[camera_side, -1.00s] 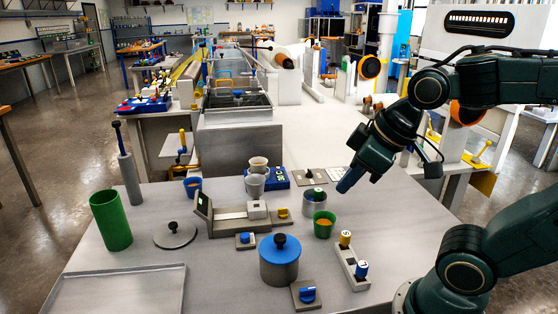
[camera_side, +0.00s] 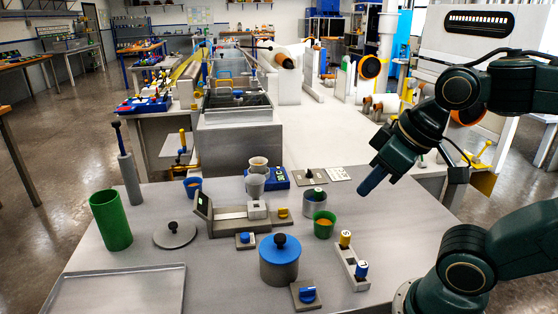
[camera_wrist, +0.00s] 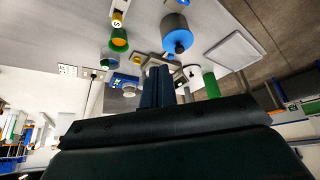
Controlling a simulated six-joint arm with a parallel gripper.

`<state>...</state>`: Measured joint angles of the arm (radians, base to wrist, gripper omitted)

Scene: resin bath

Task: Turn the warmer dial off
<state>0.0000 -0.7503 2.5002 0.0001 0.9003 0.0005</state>
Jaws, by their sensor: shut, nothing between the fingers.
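A blue dial (camera_side: 306,292) sits on a small grey plate at the front of the table, beside a grey pot with a blue lid (camera_side: 280,247). A smaller blue knob (camera_side: 244,238) and a yellow knob (camera_side: 283,213) sit on plates by a grey stepped device (camera_side: 235,218). None has a readable label, so I cannot tell which is the warmer dial. My gripper (camera_side: 369,188) is shut and empty, above the table's right part, behind and right of these knobs. In the wrist view its fingers (camera_wrist: 157,84) are together, and the lidded pot (camera_wrist: 178,38) shows beyond them.
A green cup with orange content (camera_side: 323,225) and a metal cup (camera_side: 314,204) stand left of my gripper. A rack with yellow and blue capped pieces (camera_side: 352,268) lies in front. A tall green cylinder (camera_side: 110,220) and an empty tray (camera_side: 120,290) are at left.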

